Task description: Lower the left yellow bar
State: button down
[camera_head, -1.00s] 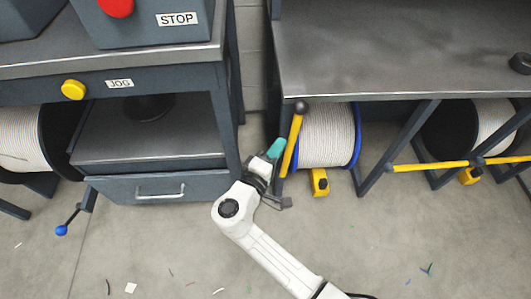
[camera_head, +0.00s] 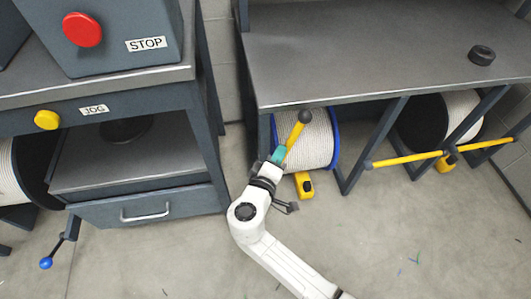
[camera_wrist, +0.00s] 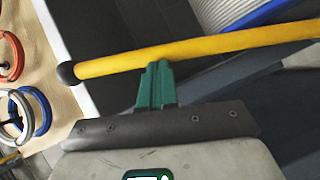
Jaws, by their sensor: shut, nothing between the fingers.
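The left yellow bar (camera_head: 296,132) has a black ball on its upper end and leans in front of the left cable reel under the right bench. Its lower part is hidden behind my gripper. In the wrist view the bar (camera_wrist: 200,47) crosses the picture, with its black ball at the left end. My gripper (camera_head: 279,153) has teal fingers, which are shut with nothing between them. In the wrist view the fingertips (camera_wrist: 157,70) are at the bar's lower edge; I cannot tell whether they touch it.
Another yellow bar (camera_head: 405,159) lies nearly level before the right reel (camera_head: 461,113). A yellow block (camera_head: 304,186) sits on the floor below the left reel (camera_head: 318,140). A bench with a drawer (camera_head: 146,208) stands left. The front floor is mostly clear.

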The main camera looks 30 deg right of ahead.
jog(key=s+d+f+m+y, duration=0.2)
jog(key=d+f, duration=0.1)
jog(key=d, duration=0.3)
jog(key=s+d+f+m+y, duration=0.2)
jog(key=d+f+m, duration=0.1)
jog(key=d, duration=0.3)
jog(key=s+d+f+m+y+b, duration=0.1)
jog(key=d+f+m+y+b, duration=0.1)
jog(key=f, duration=1)
jog(key=shift+s+d+y+b, duration=0.4)
jog(key=shift+d+b, duration=0.55)
jog(key=shift+d, duration=0.75)
jog(key=shift+f, duration=0.2)
